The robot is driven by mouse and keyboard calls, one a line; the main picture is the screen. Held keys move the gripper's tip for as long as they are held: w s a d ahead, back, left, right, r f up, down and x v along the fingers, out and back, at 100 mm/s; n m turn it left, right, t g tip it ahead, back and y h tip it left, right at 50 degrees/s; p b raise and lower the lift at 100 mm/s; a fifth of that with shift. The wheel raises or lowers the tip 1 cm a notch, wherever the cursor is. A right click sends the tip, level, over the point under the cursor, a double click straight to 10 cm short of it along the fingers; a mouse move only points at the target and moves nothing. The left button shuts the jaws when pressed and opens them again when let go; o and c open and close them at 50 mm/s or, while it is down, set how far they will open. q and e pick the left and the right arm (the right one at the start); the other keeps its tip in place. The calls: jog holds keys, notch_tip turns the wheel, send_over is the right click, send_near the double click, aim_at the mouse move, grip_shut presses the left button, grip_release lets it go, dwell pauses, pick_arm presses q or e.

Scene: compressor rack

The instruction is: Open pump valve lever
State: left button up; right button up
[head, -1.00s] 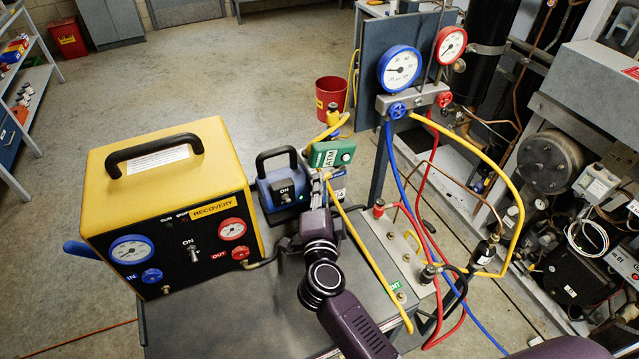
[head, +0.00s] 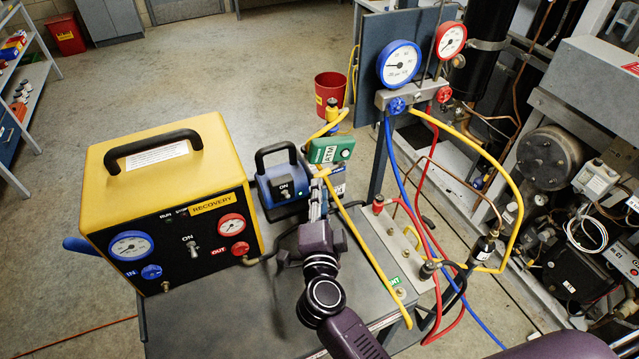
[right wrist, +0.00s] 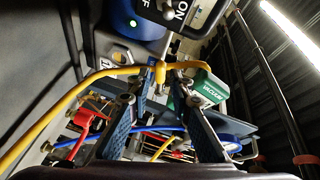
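The blue pump (head: 282,187) with a black handle and an ON switch stands on the cart, right of the yellow recovery unit. It also shows at the top of the right wrist view (right wrist: 140,28). My right gripper (head: 320,178) is beside the pump's right side and partly hides its fittings. In the right wrist view its two fingers (right wrist: 163,84) are apart. A small yellow lever-like piece (right wrist: 160,72) shows between or just beyond the fingertips, near a yellow hose (right wrist: 50,118). I cannot tell whether the fingers touch it. My left gripper is out of view.
The yellow recovery unit (head: 165,205) stands left of the pump. A green gauge box (head: 330,150) is just behind my right gripper. The gauge manifold (head: 412,96), with blue, red and yellow hoses, stands at right. Bare cart top (head: 220,305) lies in front.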

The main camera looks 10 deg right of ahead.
aim_at(322, 176)
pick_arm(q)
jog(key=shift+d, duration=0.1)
pick_arm(e)
jog(key=v, duration=0.8)
jog(key=shift+s, duration=0.15)
jog(key=shift+r, duration=0.1)
jog(key=shift+c, duration=0.5)
